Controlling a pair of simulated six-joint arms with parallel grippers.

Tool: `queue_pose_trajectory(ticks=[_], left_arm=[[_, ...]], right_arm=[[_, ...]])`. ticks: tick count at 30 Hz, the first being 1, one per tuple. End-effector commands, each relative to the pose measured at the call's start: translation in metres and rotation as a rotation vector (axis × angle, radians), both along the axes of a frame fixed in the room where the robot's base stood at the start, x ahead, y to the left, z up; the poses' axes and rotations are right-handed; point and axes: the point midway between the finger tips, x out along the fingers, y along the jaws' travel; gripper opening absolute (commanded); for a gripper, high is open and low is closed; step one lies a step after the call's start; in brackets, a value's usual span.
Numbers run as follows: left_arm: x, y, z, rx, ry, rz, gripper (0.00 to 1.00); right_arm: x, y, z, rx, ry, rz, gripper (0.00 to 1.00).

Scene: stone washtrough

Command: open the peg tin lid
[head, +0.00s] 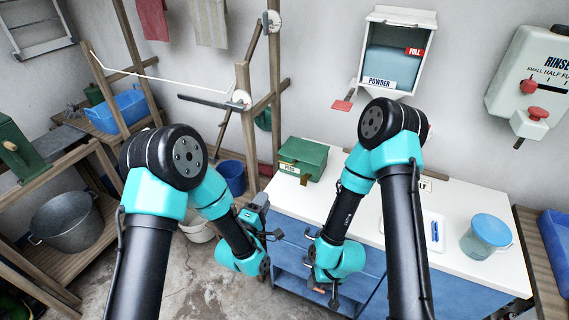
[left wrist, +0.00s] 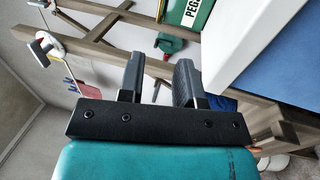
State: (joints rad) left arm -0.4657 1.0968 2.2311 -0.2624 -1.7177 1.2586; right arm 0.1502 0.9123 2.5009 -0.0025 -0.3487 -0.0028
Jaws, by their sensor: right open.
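The peg tin (head: 303,158) is a green box with a pale label on its front, at the left end of the white worktop. Its lid looks shut. In the left wrist view part of the green tin (left wrist: 192,12) shows at the top edge, with "PEG" readable on its label. My left gripper (head: 272,235) is below and to the left of the tin, off the worktop's left edge; the left wrist view shows its two fingers (left wrist: 159,78) apart with nothing between them. My right gripper (head: 328,292) hangs low before the blue cabinet front, open and away from the tin.
The white worktop (head: 465,205) carries a tray with a blue item (head: 434,231) and a blue-lidded tub (head: 487,236). A powder dispenser (head: 398,50) hangs above. Wooden posts (head: 275,90) stand behind the tin's left side; a blue bucket (head: 232,177) is on the floor.

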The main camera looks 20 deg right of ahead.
Motion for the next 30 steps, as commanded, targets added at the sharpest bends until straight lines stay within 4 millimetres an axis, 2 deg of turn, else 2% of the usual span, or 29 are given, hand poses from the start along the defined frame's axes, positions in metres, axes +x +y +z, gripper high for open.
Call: queue_pose_trajectory(ticks=[30], left_arm=[[0.116,-0.099,0.03,0.0,-0.001,0.0,0.32]], right_arm=[[0.0,0.0,0.0,0.0,0.0,0.0,0.51]])
